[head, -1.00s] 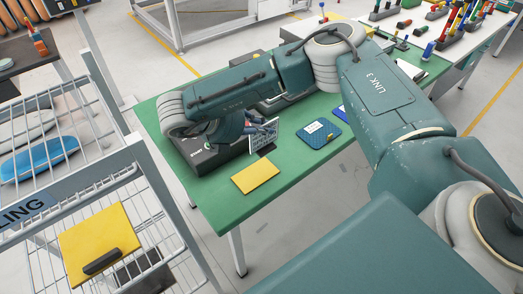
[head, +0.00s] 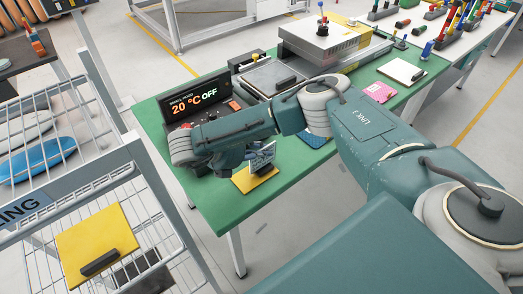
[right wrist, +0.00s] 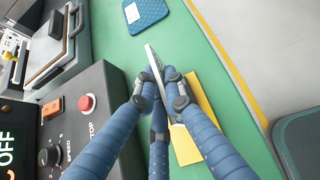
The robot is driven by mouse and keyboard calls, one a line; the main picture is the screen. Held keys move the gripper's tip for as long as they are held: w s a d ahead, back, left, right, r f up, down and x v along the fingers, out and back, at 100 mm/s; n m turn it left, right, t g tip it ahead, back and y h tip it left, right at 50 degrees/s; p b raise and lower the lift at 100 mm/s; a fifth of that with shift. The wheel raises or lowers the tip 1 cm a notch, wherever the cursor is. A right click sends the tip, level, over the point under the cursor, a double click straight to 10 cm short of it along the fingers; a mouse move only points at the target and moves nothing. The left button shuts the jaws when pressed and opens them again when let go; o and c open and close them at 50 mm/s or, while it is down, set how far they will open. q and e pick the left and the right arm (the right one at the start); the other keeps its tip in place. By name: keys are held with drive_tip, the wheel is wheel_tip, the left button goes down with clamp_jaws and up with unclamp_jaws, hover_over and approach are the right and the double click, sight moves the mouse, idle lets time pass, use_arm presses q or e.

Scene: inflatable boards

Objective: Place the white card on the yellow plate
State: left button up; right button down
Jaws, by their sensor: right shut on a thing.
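The white card (head: 263,154), with dark print on it, is held upright in my right gripper (head: 254,158). The arm hides part of the card in the head view. In the right wrist view the card (right wrist: 154,62) shows nearly edge-on between the blue fingers of the gripper (right wrist: 164,88). A yellow plate (head: 248,184) lies flat on the green table, and the card appears over its far part. I cannot tell whether the card touches it. The plate (right wrist: 206,102) is partly behind the fingers in the wrist view. My left gripper is not in view.
A black control box (head: 198,98) reading "20 °C OFF" stands beside the gripper. A blue pad (head: 318,141) lies right of the plate. Another yellow plate (head: 95,232) with a black handle lies on the wire rack at left. The green table's (head: 225,208) front edge is clear.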

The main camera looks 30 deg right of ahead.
drive_tip(key=shift+f, duration=0.25)
drive_tip(key=c, duration=1.8)
unclamp_jaws()
drive_tip(key=shift+r, duration=0.1)
drive_tip(key=shift+c, duration=0.2)
drive_tip(key=shift+r, duration=0.15)
drive_tip(key=shift+a+r, duration=0.2)
drive_tip(key=v, duration=0.7)
